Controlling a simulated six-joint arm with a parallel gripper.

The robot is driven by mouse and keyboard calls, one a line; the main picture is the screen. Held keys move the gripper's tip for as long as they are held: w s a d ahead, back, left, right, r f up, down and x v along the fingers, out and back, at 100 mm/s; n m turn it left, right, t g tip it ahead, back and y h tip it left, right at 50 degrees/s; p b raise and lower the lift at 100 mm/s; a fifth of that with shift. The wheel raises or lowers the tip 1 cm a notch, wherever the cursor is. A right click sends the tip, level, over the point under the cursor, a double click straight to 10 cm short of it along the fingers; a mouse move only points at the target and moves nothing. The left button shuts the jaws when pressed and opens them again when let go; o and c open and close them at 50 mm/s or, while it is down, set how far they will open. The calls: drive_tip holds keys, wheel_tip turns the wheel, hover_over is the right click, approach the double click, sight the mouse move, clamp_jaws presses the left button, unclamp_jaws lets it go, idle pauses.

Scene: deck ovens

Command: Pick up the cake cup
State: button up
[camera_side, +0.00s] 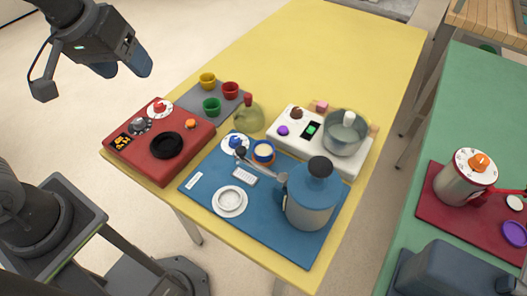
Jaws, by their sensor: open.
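Several small cups that could be cake cups are in view. A yellow cup (207,80), a red cup (231,90) and a green cup (211,106) stand close together on a grey mat (196,98) on the yellow table. I cannot tell which one is the cake cup.
A red appliance (158,142) with knobs stands left of the cups; an olive round vessel (249,117) stands right. A white appliance (287,143) carries a pot (345,133). The far table (330,45) is clear.

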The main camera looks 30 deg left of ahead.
drive_tip(key=w+d+f+n+g, duration=0.2)
drive_tip(key=w+d+n, duration=0.35)
drive_tip(key=w, duration=0.25)
drive_tip(key=n+g, duration=0.2)
drive_tip(key=n, duration=0.5)
hover_over(263, 148)
drive_tip(key=s+d, duration=0.2)
wheel_tip(263, 148, down, 11)
drive_tip(key=shift+y, duration=0.3)
wheel_tip(263, 148, down, 8)
drive_tip(key=shift+a+f, duration=0.1)
drive_tip(key=shift+w+a+f, duration=0.1)
drive_tip(key=shift+a+f, duration=0.1)
drive_tip(key=shift+f, duration=1.25)
drive_tip(key=shift+w+a+f, duration=0.1)
drive_tip(key=shift+a+f, duration=0.05)
drive_tip(key=shift+f, duration=1.3)
drive_tip(key=c, duration=0.7)
drive_tip(key=shift+r, duration=0.15)
